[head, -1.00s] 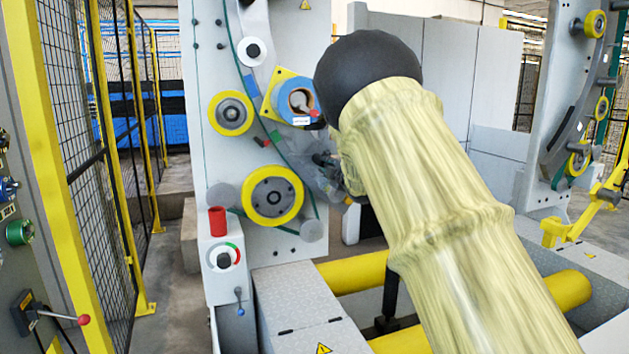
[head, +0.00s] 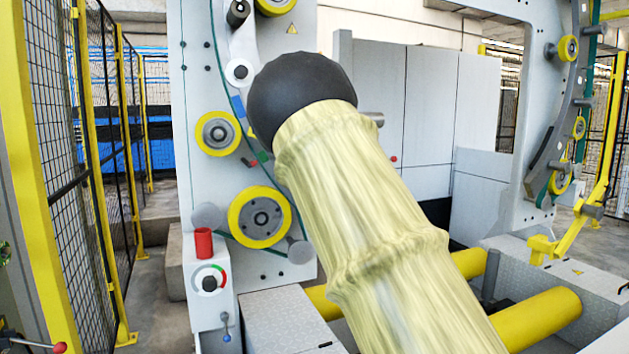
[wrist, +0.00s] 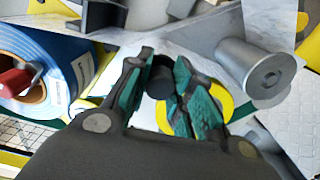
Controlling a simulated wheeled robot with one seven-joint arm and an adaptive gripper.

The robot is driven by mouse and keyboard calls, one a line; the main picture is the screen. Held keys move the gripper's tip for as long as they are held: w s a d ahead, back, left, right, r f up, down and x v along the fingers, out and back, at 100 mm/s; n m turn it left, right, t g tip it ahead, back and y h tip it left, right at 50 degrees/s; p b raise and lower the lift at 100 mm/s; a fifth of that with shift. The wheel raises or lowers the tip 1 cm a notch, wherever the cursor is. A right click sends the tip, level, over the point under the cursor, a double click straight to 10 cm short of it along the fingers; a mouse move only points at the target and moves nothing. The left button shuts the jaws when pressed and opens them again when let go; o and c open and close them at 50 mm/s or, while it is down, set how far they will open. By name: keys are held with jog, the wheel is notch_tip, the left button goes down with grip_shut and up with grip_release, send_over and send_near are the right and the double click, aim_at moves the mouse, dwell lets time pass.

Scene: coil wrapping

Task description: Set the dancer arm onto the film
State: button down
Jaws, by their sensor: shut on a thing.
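In the wrist view my gripper (wrist: 161,85) is shut, its green-padded fingers on either side of a dark cylindrical piece (wrist: 160,72), which looks like the grip of the dancer arm. The rest of that arm is hard to make out behind the fingers. The blue film roll (wrist: 42,62) is at the left of the wrist view, apart from the fingers, with a red-tipped part in front of its core. In the head view my sleeved arm hides my gripper, the held piece and the film roll.
A grey metal roller (wrist: 262,72) sticks out close to the right of my fingers. The upright machine plate (head: 195,100) carries yellow wheels (head: 260,217). A control box (head: 208,290) with a red cap stands below. Mesh fencing (head: 95,110) is at the left.

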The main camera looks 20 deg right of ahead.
jog(key=shift+r, duration=0.15)
jog(key=c, duration=1.3)
grip_release()
jog(key=shift+o, duration=0.5)
jog(key=shift+w, duration=0.15)
jog(key=s, duration=1.2)
jog(key=shift+a, duration=0.2)
jog(key=shift+f, duration=0.2)
